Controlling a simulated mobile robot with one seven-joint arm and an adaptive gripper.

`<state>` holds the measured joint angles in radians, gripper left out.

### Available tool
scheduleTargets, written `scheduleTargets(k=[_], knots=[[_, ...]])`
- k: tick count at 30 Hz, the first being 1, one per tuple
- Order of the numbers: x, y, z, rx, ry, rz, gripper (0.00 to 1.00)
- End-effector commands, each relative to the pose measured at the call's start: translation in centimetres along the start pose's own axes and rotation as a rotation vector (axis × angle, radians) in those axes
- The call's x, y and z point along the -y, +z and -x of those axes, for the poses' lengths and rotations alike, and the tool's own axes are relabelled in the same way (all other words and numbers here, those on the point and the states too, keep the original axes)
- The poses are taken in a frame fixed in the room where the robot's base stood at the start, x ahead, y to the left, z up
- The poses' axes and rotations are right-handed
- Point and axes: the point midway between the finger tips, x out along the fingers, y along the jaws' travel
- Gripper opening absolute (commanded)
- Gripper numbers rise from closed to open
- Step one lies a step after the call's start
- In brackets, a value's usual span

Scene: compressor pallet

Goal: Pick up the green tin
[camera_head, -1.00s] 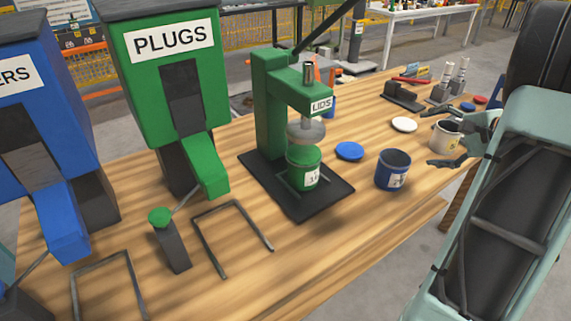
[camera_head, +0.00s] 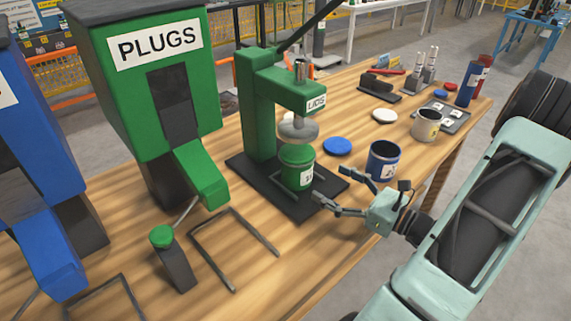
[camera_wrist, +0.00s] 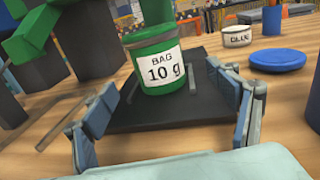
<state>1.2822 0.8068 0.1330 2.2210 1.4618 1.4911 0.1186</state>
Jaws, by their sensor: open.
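The green tin (camera_head: 298,168) stands upright on the black base plate of the green lid press, right under its round grey press head. In the wrist view the green tin (camera_wrist: 155,62) shows a white label reading "BAG 10 g". My gripper (camera_head: 342,190) is open and empty, in front of the tin and to its right, pointing at it. In the wrist view my gripper's fingers (camera_wrist: 180,100) are spread on both sides, with the tin ahead between them and not touched.
The lid press (camera_head: 262,110) rises behind the tin, its head overhanging. A white tin (camera_head: 425,125) is farther back. A plug dispenser (camera_head: 140,90) and wire frame (camera_head: 235,250) are left.

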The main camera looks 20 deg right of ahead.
Motion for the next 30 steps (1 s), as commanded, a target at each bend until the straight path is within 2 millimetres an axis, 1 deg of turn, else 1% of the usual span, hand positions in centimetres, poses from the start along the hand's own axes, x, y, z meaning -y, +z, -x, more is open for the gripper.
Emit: scheduleTargets(k=[2, 6, 9, 16, 21, 24, 27, 30], knots=[[-0.1, -0.1, -0.7, -0.001, 0.001, -0.014, 0.80], [-0.2, -0.2, -3.1, -0.001, 0.003, -0.013, 0.80], [-0.1, -0.2, -4.5, -0.002, 0.001, -0.011, 0.80], [-0.2, -0.3, -6.3, -0.003, 0.002, -0.010, 0.80], [-0.7, -0.5, -8.9, -0.002, 0.003, -0.010, 0.80], [-0.6, -0.4, -10.1, -0.003, 0.002, -0.009, 0.80], [-0.5, -0.4, -10.6, -0.003, 0.000, -0.009, 0.80], [-0.5, -0.3, -10.7, -0.002, -0.001, -0.009, 0.80]])
